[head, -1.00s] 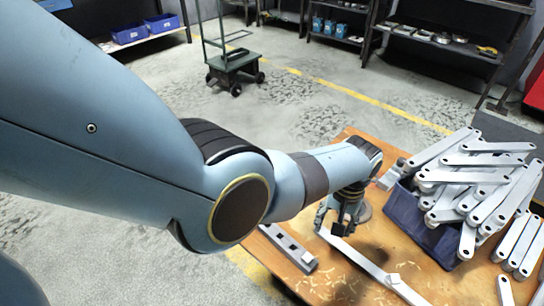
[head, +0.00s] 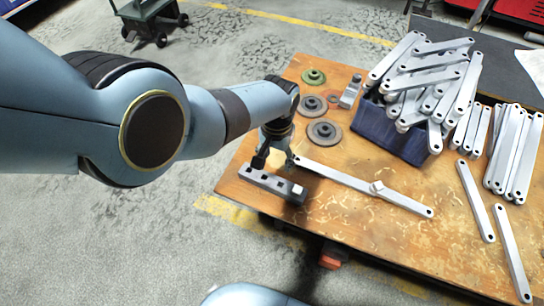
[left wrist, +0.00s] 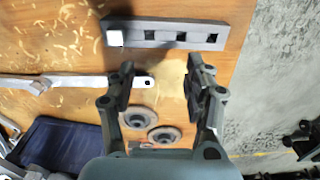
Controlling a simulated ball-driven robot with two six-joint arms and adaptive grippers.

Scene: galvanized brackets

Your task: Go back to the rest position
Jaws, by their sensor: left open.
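My left gripper (head: 275,158) is open and points down over the wooden table (head: 350,240), near the end of a long grey bracket bar (head: 340,178). In the left wrist view, the open fingers (left wrist: 160,82) show with the bar's holed end (left wrist: 146,82) appearing between them; I cannot tell the height gap. A dark grey block with square holes (head: 262,181) lies just in front of the gripper, with a white piece at one end. It also shows in the left wrist view (left wrist: 165,35). My right gripper is not in view.
A blue bin (head: 385,135) heaped with galvanized brackets (head: 425,75) stands at the back right. More brackets (head: 512,150) lie beside it. Round discs (head: 324,132) sit behind the gripper. A green cart (head: 148,18) stands on the floor. Floor left of the table is clear.

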